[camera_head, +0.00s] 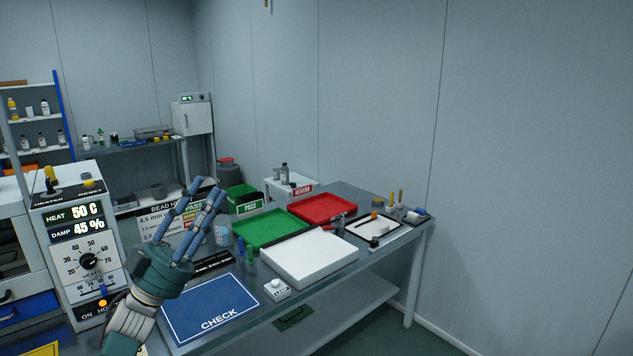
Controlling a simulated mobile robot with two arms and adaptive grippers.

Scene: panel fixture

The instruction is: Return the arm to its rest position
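My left gripper (207,190) shows at the lower left of the head view, above the left part of the table (349,188). Its two blue fingers point up and away, with a gap between them and nothing visible in it. Its dark green palm and pale wrist are in front of the blue CHECK mat (232,300) and near the heater panel (75,215). My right gripper is not in view.
The table holds a green tray (240,234), a red tray (347,207), a white box (305,262), a small white knob unit (277,290) and a white tray with small parts (384,232). Shelves with bottles stand at the back left.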

